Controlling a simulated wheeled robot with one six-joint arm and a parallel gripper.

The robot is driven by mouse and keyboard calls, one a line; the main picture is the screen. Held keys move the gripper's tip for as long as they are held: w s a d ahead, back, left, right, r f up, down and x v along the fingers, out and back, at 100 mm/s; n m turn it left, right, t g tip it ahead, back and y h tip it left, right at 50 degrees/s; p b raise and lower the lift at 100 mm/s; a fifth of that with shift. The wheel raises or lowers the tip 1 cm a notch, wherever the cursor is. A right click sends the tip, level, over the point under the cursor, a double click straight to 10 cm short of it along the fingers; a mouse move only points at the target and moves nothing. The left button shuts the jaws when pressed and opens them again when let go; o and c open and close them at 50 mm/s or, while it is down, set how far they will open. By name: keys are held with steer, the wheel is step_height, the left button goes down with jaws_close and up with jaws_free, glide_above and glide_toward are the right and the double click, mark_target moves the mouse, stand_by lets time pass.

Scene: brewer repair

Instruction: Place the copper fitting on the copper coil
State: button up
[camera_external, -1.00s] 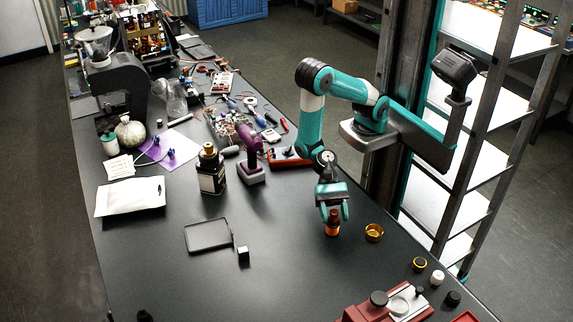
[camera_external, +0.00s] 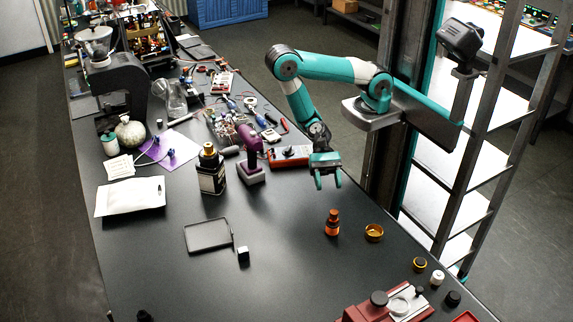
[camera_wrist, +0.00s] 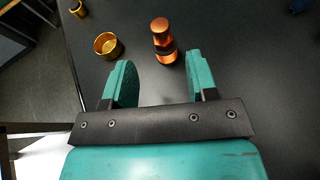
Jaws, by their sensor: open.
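An upright copper stack (camera_external: 332,224) stands on the dark table, below my gripper (camera_external: 328,182) and apart from it. In the wrist view its narrower upper part, which looks like the copper fitting (camera_wrist: 160,29), sits above a darker ringed band and a wider copper part, apparently the copper coil (camera_wrist: 167,55). The fitting looks upright and seated on the coil. The exact contact is too small to tell. My gripper's green fingers (camera_wrist: 158,75) are spread, with nothing between them.
A brass cup (camera_external: 374,233) stands just right of the stack. A black tray (camera_external: 207,235) and a small cube (camera_external: 243,254) lie to the left. A purple tool (camera_external: 250,155) and a red meter (camera_external: 290,155) stand behind. A red machine (camera_external: 388,305) is at the front right.

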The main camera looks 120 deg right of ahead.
steer(key=s+d+r+n+g+h, duration=0.2)
steer(key=s+r+n+h, duration=0.2)
steer(key=r+n, duration=0.6)
steer(key=s+d+r+n+g+h, duration=0.2)
steer(key=s+r+n, duration=0.7)
steer(key=n, duration=1)
steer(key=shift+s+d+r+n+g+h, duration=0.25)
steer(key=shift+r+g+h, duration=0.25)
steer(key=shift+r+h, duration=0.55)
